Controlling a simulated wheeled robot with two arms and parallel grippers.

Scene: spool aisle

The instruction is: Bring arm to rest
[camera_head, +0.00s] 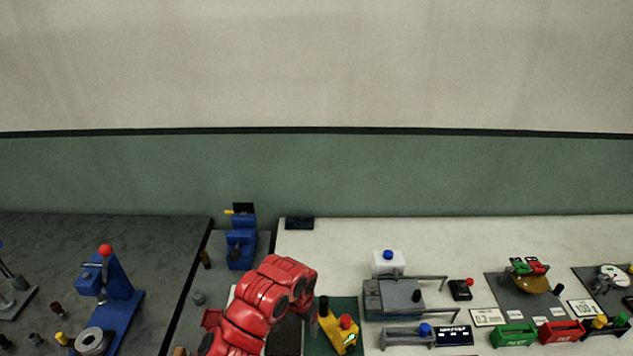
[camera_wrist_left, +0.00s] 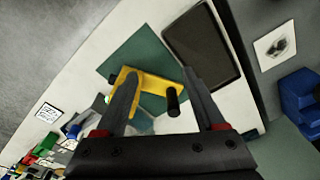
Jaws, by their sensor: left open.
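My left arm (camera_head: 262,305) is red and reaches in from the bottom, left of centre in the head view. Beyond the fingers lies a yellow fixture (camera_wrist_left: 150,82) with a black handle on a green mat (camera_wrist_left: 150,50). The same yellow fixture (camera_head: 338,333) shows just right of the arm in the head view. I cannot tell the gap between fingertips and fixture. My right gripper is in neither view.
A dark tray (camera_wrist_left: 203,43) lies beside the mat. A blue device (camera_head: 241,240) stands behind the arm. A blue press (camera_head: 112,285) is on the dark table at left. Green (camera_head: 513,336) and red bins (camera_head: 561,331) are at right. The white table's back strip is mostly clear.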

